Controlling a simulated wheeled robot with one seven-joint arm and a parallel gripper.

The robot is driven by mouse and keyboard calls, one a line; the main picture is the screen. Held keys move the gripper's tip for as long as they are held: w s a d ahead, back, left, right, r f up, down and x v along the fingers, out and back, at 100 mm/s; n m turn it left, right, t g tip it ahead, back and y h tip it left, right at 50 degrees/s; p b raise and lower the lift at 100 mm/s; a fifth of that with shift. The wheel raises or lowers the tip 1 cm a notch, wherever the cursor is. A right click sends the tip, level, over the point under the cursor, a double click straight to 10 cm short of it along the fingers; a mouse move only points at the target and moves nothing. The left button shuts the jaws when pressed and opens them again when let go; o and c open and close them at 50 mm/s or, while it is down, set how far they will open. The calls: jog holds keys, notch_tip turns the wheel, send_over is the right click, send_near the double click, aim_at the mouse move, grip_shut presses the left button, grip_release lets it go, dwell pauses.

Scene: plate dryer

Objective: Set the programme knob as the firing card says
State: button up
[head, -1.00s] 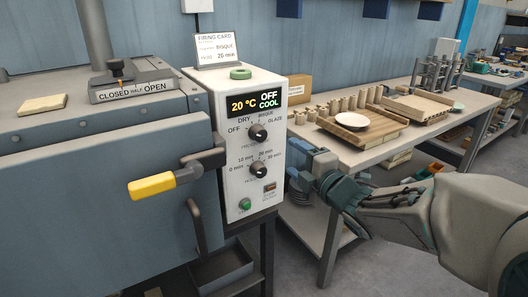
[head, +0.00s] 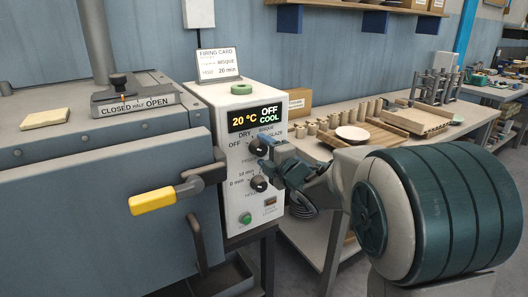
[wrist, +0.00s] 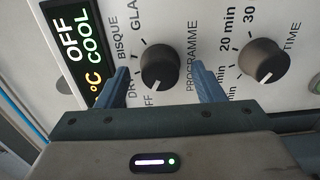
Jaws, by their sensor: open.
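The firing card (head: 217,64) on top of the control box reads bisque and 20 min. The black programme knob (head: 257,147) is on the box's front panel, partly behind my gripper. In the wrist view the knob (wrist: 160,67) has its white mark toward OFF. BISQUE is printed between DRY and GLAZE. The display (head: 255,117) reads 20 °C, OFF, COOL. My gripper (head: 268,151) is open at the panel. In the wrist view its blue fingers (wrist: 160,74) lie on either side of the programme knob, with gaps showing; nothing is gripped.
The time knob (wrist: 262,62) sits close beside one finger; it is below the programme knob in the head view. A yellow-handled latch (head: 153,201) sticks out left of the panel. A workbench (head: 315,145) with wooden pieces stands to the right.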

jog(key=shift+w+a, duration=0.1)
jog(key=shift+w, duration=0.1)
jog(key=c, duration=1)
